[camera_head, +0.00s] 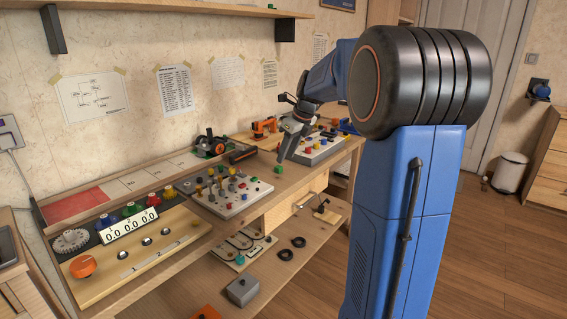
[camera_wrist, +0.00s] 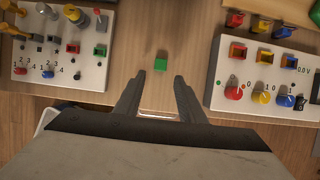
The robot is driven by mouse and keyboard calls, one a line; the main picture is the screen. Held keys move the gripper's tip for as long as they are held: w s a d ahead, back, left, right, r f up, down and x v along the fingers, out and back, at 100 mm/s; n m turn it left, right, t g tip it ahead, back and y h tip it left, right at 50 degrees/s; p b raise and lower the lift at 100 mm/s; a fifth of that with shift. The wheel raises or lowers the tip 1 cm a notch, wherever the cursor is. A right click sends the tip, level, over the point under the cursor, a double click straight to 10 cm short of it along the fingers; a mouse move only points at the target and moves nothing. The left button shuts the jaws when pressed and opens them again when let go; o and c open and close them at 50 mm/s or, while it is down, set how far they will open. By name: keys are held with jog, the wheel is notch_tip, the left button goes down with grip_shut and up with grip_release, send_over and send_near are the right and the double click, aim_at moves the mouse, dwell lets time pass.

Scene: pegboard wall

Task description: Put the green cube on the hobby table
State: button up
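The green cube (camera_wrist: 161,64) sits on the bare wooden top of the table (camera_wrist: 150,25), between two white boards, in the wrist view. It also shows in the head view as a small green block (camera_head: 278,169). My gripper (camera_wrist: 158,80) is open and empty, its two dark fingers apart. The cube lies just beyond the fingertips, roughly in line with the gap between them. In the head view my gripper (camera_head: 284,158) hangs over the table just above and beside the cube.
A white board with pegs and switches (camera_head: 226,194) is left of the cube; another white board with coloured parts (camera_head: 322,150) is right. An orange tool (camera_head: 264,127) stands behind. A lower shelf (camera_head: 283,268) holds a grey box (camera_head: 242,290) and black rings.

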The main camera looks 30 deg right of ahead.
jog(key=a+v, duration=0.1)
jog(key=v, duration=0.5)
jog(key=s+a+f+n, duration=0.3)
jog(key=s+a+n, duration=1.05)
jog(key=s, duration=0.25)
jog(key=s+a+f+n, duration=0.3)
jog(key=s+f+n, duration=0.2)
jog(key=s+n, duration=0.4)
jog(key=s+a+f+n+h, duration=0.1)
jog(key=s+a+f+n, duration=0.2)
jog(key=s+f+n, duration=0.3)
jog(key=s+n, duration=0.3)
jog(key=shift+s+f+h, duration=0.3)
jog(key=shift+s, duration=0.05)
jog(key=shift+a+n, duration=0.1)
jog(key=shift+n, duration=0.15)
